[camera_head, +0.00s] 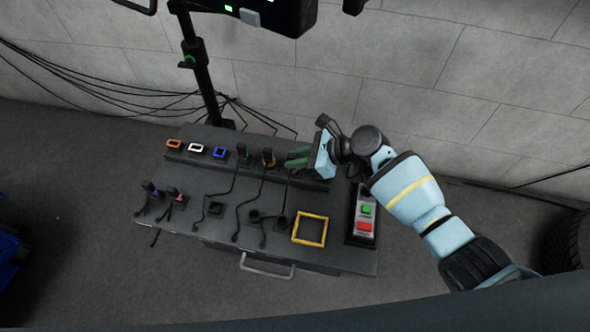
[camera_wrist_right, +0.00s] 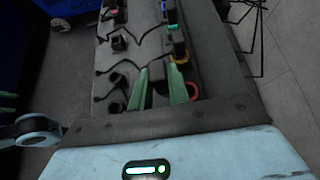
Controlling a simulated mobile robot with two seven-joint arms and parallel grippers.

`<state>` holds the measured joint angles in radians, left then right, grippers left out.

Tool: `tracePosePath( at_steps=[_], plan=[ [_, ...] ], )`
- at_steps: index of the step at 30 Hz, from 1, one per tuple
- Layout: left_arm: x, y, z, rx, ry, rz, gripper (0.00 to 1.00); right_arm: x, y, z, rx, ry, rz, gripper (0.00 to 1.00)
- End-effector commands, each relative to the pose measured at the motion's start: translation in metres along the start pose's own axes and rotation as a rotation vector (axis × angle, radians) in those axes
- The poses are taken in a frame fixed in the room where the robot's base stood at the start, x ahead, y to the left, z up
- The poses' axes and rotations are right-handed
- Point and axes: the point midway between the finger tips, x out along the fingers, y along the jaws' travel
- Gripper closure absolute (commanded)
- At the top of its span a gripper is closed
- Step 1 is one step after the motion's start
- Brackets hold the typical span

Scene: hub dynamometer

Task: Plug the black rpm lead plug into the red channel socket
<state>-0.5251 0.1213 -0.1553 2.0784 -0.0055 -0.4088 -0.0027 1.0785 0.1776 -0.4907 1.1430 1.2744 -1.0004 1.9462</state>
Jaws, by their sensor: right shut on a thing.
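My right gripper (camera_head: 299,159) reaches in from the right over the raised socket strip (camera_head: 236,147) at the back of the bench. Its green fingers, also in the right wrist view (camera_wrist_right: 161,86), are shut on a dark plug (camera_wrist_right: 160,94), taken as the black rpm lead plug; a cable runs down in the head view. The red socket (camera_wrist_right: 194,91) shows as a red ring just right of the fingers in the wrist view. In the head view the gripper hides it. I cannot tell whether the plug touches the socket. My left gripper is not identifiable.
Orange (camera_head: 174,144), white (camera_head: 196,148) and blue (camera_head: 220,152) sockets look empty. Plugs stand at the green (camera_head: 243,152) and yellow (camera_head: 268,158) sockets. Cables cross the bench. A yellow square frame (camera_head: 310,229) and a button box (camera_head: 364,215) lie at the right.

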Motion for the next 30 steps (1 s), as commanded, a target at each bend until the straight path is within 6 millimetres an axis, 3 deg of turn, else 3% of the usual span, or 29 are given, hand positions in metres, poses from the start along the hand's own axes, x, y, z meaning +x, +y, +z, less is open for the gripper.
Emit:
tracePosePath(
  at_steps=[18,30],
  plan=[
    [0.013,-0.002,0.009,0.005,-0.007,-0.001,0.64,0.001,-0.031,-0.001,0.001,0.000,0.000,1.00],
    [0.014,-0.003,0.007,0.008,-0.002,-0.002,0.64,0.000,-0.034,0.000,0.000,-0.001,0.000,1.00]
  ],
)
